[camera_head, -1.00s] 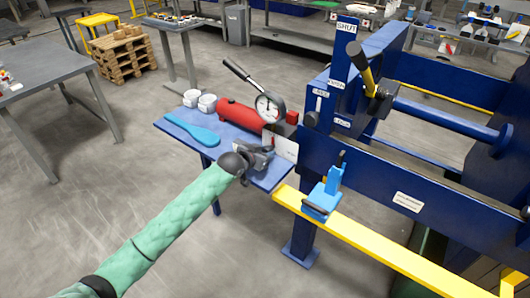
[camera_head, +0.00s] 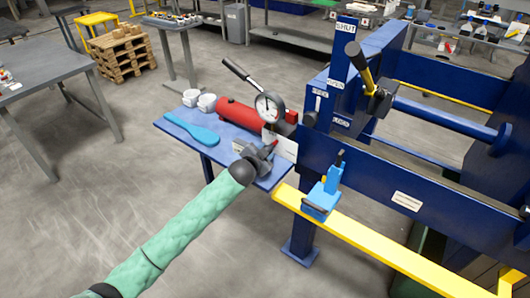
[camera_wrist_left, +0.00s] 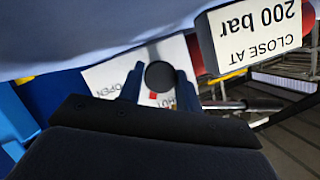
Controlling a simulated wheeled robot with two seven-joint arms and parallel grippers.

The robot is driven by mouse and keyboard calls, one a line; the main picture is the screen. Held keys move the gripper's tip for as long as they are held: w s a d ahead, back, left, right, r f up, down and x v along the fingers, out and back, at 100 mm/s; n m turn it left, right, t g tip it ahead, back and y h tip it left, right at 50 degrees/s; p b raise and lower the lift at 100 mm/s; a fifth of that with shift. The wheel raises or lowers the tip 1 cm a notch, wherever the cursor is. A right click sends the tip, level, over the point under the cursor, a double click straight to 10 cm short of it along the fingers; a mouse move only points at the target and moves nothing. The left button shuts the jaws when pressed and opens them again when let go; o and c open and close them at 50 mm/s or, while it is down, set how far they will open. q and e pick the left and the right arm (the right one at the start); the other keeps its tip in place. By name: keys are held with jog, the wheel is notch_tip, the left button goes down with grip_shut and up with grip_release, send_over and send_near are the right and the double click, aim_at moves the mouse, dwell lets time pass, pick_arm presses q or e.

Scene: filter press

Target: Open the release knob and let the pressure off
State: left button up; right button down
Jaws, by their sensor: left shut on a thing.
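The release knob (camera_wrist_left: 159,76), a round black knob, sits between the fingers of my left gripper (camera_wrist_left: 158,88) in the left wrist view. The gripper is shut on it. A white plate (camera_wrist_left: 108,85) behind the knob reads OPEN on one side and SHUT, partly hidden, on the other; a small red mark shows below the knob. In the head view my left gripper (camera_head: 268,153) is at the front of the red pump (camera_head: 235,115) and hides the knob. The round pressure gauge (camera_head: 268,106) stands over the pump; its reading is too small to tell.
The pump's long lever (camera_head: 238,72) slants up behind. The blue press frame (camera_head: 375,170) and a yellow rail (camera_head: 370,245) lie to the right. Open floor lies left.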

pick_arm(q)
jog(key=o, duration=0.7)
jog(key=shift+c, duration=0.2)
jog(key=shift+s, duration=0.2)
jog(key=shift+s+a+b, duration=0.2)
jog(key=shift+s+b, duration=0.15)
jog(key=b+v, duration=0.1)
jog(key=v, duration=0.4)
jog(key=shift+s+r, duration=0.15)
jog(key=shift+s, duration=0.15)
jog(key=shift+s+a+r+b, duration=0.25)
jog(key=shift+s+b, duration=0.05)
jog(key=shift+s, duration=0.15)
pick_arm(e)
notch_tip(320, 180, up, 9)
jog(key=w+a, duration=0.1)
jog(key=shift+w+a, duration=0.25)
jog(key=shift+a, duration=0.1)
